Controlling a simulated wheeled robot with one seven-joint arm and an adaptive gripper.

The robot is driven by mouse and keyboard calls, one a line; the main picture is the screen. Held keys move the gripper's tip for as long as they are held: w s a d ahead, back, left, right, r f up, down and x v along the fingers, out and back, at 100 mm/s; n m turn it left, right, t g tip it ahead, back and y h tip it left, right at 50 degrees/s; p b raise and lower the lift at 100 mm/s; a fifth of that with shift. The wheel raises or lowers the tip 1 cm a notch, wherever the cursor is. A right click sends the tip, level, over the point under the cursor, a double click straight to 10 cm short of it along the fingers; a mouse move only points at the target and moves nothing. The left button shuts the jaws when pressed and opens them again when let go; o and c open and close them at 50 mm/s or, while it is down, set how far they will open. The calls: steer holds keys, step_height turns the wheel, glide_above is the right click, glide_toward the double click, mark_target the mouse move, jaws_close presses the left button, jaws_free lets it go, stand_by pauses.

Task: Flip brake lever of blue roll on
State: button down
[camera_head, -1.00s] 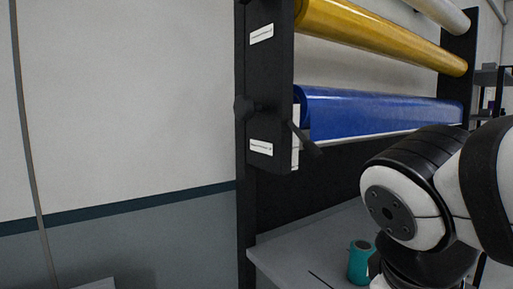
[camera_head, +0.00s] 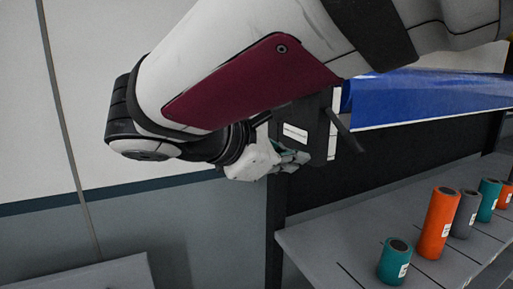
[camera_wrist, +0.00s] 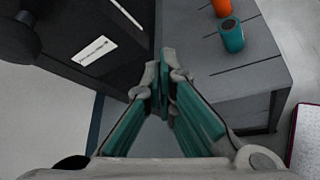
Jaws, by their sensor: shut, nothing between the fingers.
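The blue roll (camera_head: 435,97) hangs on the black rack at the right of the head view. A dark lever (camera_head: 346,133) slants down beside its near end, close to the white label on the rack's end plate. My gripper (camera_head: 303,158) is shut and empty, just below and left of the lever, by the lower edge of the end plate. In the wrist view my fingertips (camera_wrist: 164,62) meet with nothing between them. A black rounded knob (camera_wrist: 18,40) shows at the upper left there, apart from the fingers; I cannot tell whether it belongs to the lever.
The rack's black end plate (camera_head: 317,125) is very close to my gripper. A grey shelf (camera_head: 325,235) below holds several small rolls, including a teal one (camera_head: 395,262) and an orange one (camera_head: 438,222). The space left of the rack is open to the wall.

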mark_target(344, 133)
steer(key=w+d+f+p, duration=0.1)
steer(key=w+d+p, duration=0.2)
steer(key=d, duration=0.5)
steer(key=shift+w+d, duration=0.3)
steer(key=shift+w, duration=0.25)
stand_by(0.4)
